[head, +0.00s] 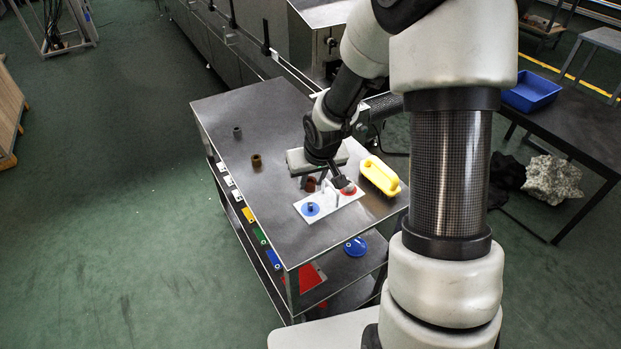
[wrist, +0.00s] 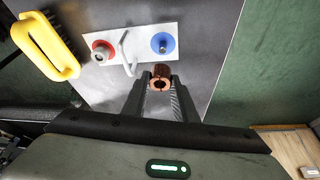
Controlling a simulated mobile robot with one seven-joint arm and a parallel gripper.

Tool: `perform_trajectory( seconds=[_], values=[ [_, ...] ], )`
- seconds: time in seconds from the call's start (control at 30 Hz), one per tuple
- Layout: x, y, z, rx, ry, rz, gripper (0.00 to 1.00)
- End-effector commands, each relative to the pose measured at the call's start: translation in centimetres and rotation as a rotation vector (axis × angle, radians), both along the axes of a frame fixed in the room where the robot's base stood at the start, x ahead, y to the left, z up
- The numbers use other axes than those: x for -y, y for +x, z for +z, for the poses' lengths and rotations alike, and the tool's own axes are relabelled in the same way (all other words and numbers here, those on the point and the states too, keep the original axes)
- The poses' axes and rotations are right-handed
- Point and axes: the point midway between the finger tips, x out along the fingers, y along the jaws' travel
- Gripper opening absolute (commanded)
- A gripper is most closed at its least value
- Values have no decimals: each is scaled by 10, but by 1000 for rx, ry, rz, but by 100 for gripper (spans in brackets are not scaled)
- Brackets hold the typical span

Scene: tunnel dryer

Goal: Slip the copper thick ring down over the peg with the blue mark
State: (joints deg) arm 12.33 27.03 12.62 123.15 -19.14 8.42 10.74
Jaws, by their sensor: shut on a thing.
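The copper thick ring (wrist: 161,83) sits between the fingertips of my gripper (wrist: 160,88), which is shut on it. In the head view the ring (head: 310,185) shows below my gripper (head: 318,180), partly hidden by the fingers. The peg with the blue mark (wrist: 163,45) is a short grey pin on a blue disc, at one end of a white board (wrist: 138,32). In the head view this blue-marked peg (head: 310,208) stands bare. The ring is beside the peg, apart from it; its height above the board is hard to tell.
On the board are a white upright handle (wrist: 127,52) and a red mark (wrist: 103,50) with a grey piece on it. A yellow brush (head: 380,176) lies beside the board. A brown ring (head: 256,161) and a grey ring (head: 237,132) stand farther back on the metal table (head: 232,108).

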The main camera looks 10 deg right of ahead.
Motion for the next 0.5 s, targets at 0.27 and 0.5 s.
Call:
perform_trajectory(
  seconds=[0.27,0.5],
  values=[
    [0,0,-30,0,0,1,0],
    [0,0,-47,1,-1,0,0]
  ],
)
